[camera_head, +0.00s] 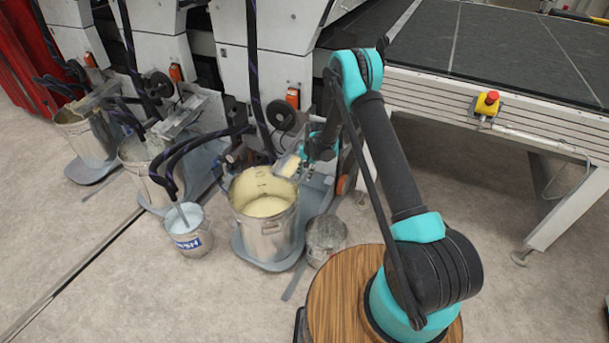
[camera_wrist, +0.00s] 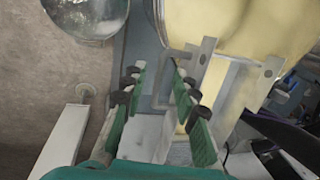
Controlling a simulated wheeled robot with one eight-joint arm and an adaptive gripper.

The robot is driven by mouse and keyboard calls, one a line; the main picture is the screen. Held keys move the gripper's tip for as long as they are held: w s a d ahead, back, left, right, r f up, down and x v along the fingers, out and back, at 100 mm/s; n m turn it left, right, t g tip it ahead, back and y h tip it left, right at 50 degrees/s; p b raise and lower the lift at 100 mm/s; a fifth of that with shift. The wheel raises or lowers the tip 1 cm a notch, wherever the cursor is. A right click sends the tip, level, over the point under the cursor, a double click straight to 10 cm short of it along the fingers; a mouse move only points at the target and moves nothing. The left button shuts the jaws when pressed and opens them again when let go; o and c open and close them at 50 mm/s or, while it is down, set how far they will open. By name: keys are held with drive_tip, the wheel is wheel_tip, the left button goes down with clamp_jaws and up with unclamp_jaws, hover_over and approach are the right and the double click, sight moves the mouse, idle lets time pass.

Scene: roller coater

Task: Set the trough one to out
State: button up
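A small metal trough (camera_head: 287,166) with cream paint on it sits at the rim of the nearest bucket (camera_head: 265,233), which holds cream paint. The frames do not show which trough is numbered one. My gripper (camera_head: 305,150) is beside this trough, on its right, partly hidden by my arm. In the wrist view my gripper (camera_wrist: 155,80) is open, its two green fingers apart. The paint-stained metal trough (camera_wrist: 228,90) lies close to the right finger. A thin bent metal bar (camera_wrist: 163,104) shows between the fingers; whether they touch it I cannot tell.
Two more paint buckets stand at the left, the middle one (camera_head: 145,180) and the far one (camera_head: 85,142). A white wash bucket (camera_head: 187,235) and a small metal pail (camera_head: 325,238) stand near the nearest bucket. Black hoses (camera_head: 195,150) hang between. A conveyor (camera_head: 500,50) with an emergency stop (camera_head: 488,103) is right.

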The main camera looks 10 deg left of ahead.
drive_tip(key=shift+f, duration=0.2)
clamp_jaws()
idle(0.4)
